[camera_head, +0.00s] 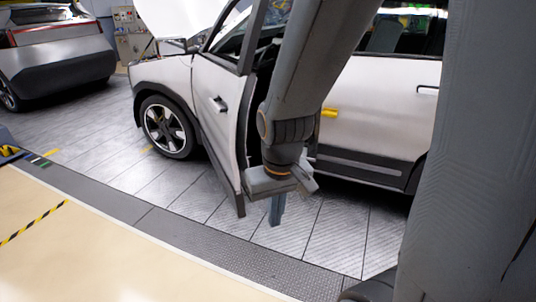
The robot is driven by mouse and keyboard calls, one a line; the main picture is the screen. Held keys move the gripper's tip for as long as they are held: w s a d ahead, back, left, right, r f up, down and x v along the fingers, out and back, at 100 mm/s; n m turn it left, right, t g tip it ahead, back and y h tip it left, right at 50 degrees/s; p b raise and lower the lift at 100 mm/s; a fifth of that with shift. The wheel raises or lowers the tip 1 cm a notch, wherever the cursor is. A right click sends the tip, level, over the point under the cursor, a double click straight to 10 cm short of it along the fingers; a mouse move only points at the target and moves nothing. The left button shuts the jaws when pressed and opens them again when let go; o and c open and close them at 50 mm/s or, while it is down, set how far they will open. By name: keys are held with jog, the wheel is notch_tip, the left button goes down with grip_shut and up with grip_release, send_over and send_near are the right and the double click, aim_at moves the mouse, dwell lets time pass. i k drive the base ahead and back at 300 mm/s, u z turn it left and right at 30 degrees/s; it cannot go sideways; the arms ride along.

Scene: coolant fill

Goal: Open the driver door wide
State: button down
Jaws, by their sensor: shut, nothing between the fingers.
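The driver door (217,103) of the white car stands open, swung out from the body at an angle, with its dark handle (219,104) on the outer face. My arm comes down from the top of the view, and my gripper (275,215) hangs at the door's free rear edge, on the side of the opening. The gripper's jaws are shut with nothing between them. I cannot tell whether the gripper or wrist touches the door. My arm hides much of the door opening.
The car's rear side (375,105) is to the right of the opening, with a yellow part (329,113) beside my arm. The front wheel (166,128) is left of the door. Another car (55,55) stands far left. The tiled floor (110,160) in front is clear.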

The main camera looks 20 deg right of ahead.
aim_at(232, 140)
jog(key=z, duration=1.25)
jog(key=i, duration=1.45)
jog(key=u, duration=0.7)
jog(key=i, duration=0.45)
jog(key=u, duration=0.3)
